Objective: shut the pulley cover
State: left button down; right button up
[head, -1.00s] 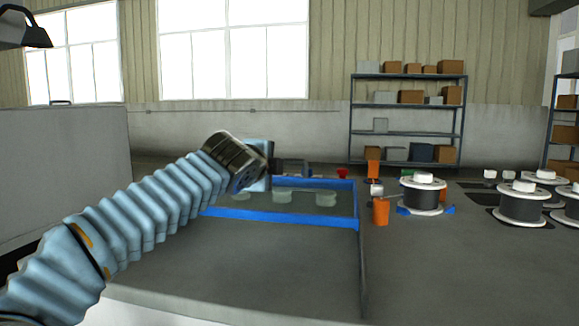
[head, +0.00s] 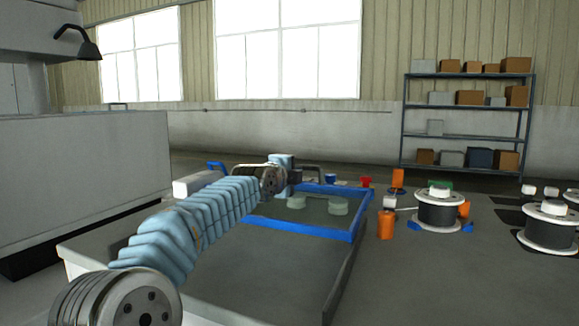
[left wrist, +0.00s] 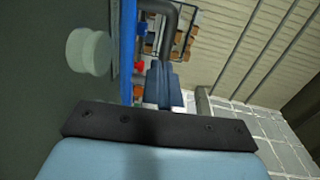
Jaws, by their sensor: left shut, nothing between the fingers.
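The pulley cover's blue frame (head: 310,229) surrounds a dark see-through or open area on the machine bed, with pale round pulleys (head: 336,206) inside it. I cannot tell from these views how far the cover stands open. My left gripper (head: 285,165) is over the frame's far side, its fingertips mostly hidden by my arm. In the left wrist view my fingers (left wrist: 163,78) are shut and empty, close to a bent grey bar (left wrist: 172,25) that looks like a handle. A blue frame edge (left wrist: 127,50) and a pale pulley (left wrist: 89,51) are left of them. My right gripper is not in view.
Orange cups (head: 385,225) and black wire spools (head: 438,212) stand right of the frame. A grey cabinet (head: 85,185) is at left. A shelf (head: 465,135) with boxes is at the back. The grey surface in front of the frame is bare.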

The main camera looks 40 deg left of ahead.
aim_at(304, 168)
pick_arm(q)
jog(key=shift+x, duration=1.5)
jog(key=x, duration=0.1)
jog(key=p+x, duration=0.1)
jog(key=x, duration=0.1)
jog(key=p+x, duration=0.1)
jog(key=shift+w+r, duration=0.2)
jog(key=shift+w, duration=0.1)
jog(key=shift+s, duration=0.1)
